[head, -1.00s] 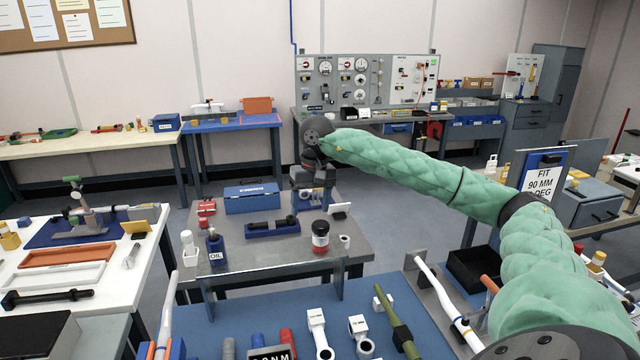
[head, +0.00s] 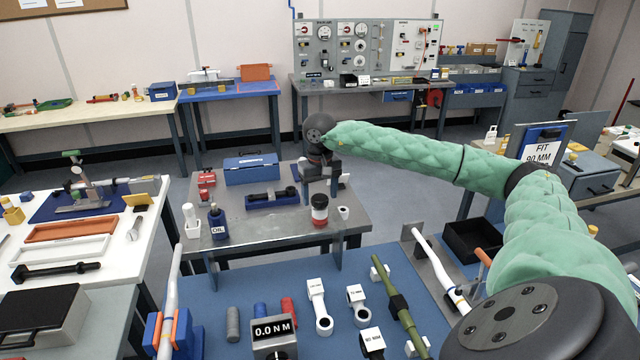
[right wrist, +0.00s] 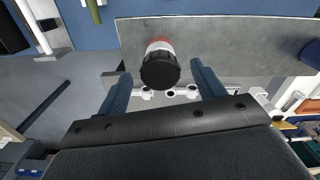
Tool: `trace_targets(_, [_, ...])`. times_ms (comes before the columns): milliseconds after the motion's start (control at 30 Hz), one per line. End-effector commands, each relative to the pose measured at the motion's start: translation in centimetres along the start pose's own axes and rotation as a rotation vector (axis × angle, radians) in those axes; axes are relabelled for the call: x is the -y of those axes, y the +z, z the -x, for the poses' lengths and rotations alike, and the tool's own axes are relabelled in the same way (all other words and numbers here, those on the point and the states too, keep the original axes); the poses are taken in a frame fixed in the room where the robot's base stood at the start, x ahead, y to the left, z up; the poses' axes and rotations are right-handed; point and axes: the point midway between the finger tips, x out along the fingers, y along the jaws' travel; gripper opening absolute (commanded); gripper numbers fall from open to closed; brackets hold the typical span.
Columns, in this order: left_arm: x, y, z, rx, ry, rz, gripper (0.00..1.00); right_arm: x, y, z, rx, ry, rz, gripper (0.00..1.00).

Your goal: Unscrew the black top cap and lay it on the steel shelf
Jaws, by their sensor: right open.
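The black top cap (head: 319,199) sits on a small upright jar (head: 320,214) with a pale label and red lower part. The jar stands on the grey steel shelf (head: 275,222) in the middle of the head view. My right gripper (head: 320,188) is open, above and close to the jar. In the right wrist view the cap (right wrist: 160,71) lies in line with the gap between the two blue-grey fingers (right wrist: 160,80), with visible space on both sides. The cap's height relative to the fingertips is hard to tell. My left gripper is out of view.
A blue toolbox (head: 251,169), a blue tray (head: 272,200), an oil bottle (head: 217,223) and a small white cup (head: 343,213) stand on the shelf near the jar. A blue bench (head: 240,290) with tools is in front.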

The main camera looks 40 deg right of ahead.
Motion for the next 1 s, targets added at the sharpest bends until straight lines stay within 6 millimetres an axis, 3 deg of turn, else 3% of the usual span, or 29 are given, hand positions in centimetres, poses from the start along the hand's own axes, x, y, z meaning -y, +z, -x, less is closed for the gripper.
trace_targets(300, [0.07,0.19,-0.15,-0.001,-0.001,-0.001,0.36,0.01,-0.01,-0.21,-0.001,-0.001,0.0,0.68])
trace_targets(567, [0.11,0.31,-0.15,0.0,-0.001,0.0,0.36,0.02,0.0,-0.19,-0.001,-0.001,0.0,0.2])
trace_targets(600, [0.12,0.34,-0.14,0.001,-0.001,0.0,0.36,0.02,0.0,-0.18,-0.001,-0.001,0.0,0.4])
trace_targets(700, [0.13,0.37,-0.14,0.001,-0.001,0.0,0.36,0.01,0.0,-0.18,-0.001,-0.001,0.0,0.21])
trace_targets(1000, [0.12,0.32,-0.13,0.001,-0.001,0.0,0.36,-0.03,-0.03,-0.1,-0.002,-0.001,0.21,0.2])
